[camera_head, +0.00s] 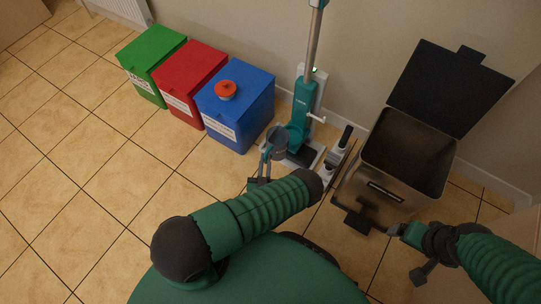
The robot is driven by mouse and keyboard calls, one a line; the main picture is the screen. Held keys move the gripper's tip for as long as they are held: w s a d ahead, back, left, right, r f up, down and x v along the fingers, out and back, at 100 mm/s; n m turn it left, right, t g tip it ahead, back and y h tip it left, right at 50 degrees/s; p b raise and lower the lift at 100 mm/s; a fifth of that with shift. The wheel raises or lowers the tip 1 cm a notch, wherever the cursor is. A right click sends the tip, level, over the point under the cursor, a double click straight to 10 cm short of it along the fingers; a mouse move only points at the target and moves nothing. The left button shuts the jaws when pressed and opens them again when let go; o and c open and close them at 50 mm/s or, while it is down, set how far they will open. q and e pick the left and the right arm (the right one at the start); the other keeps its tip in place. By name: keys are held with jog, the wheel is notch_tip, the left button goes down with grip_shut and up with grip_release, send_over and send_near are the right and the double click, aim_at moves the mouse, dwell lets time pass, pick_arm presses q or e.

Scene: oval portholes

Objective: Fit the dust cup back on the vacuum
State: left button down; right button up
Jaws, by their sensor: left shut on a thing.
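The teal stick vacuum (298,112) stands upright on its dock against the wall, at the top middle of the head view. The grey, see-through dust cup (277,139) is just left of the vacuum's lower body. My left gripper (266,156) is shut on the cup. The cup looks very close to the vacuum body; I cannot tell whether they touch. My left forearm crosses in front, below the dock. My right gripper (397,229) is at the lower right, in front of the bin, away from the vacuum; its finger opening is not clear.
A metal bin (378,197) with its dark lid (450,88) raised stands right of the vacuum. Dock accessories (337,150) stand between them. The left floor is clear.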

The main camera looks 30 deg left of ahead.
pick_arm(q)
jog(key=w+b, duration=0.4)
jog(key=w, duration=0.7)
jog(key=shift+w+b, duration=0.3)
jog(key=shift+w+f+b, duration=0.1)
jog(key=shift+f+b, duration=0.45)
jog(key=shift+f, duration=0.15)
jog(key=shift+r, duration=0.1)
dwell(0.5)
jog(key=shift+f+b, duration=0.75)
jog(key=shift+f, duration=0.45)
jog(key=shift+f, duration=0.1)
jog(key=shift+f+b, duration=0.4)
jog(key=shift+f, duration=0.05)
jog(key=shift+f, duration=0.1)
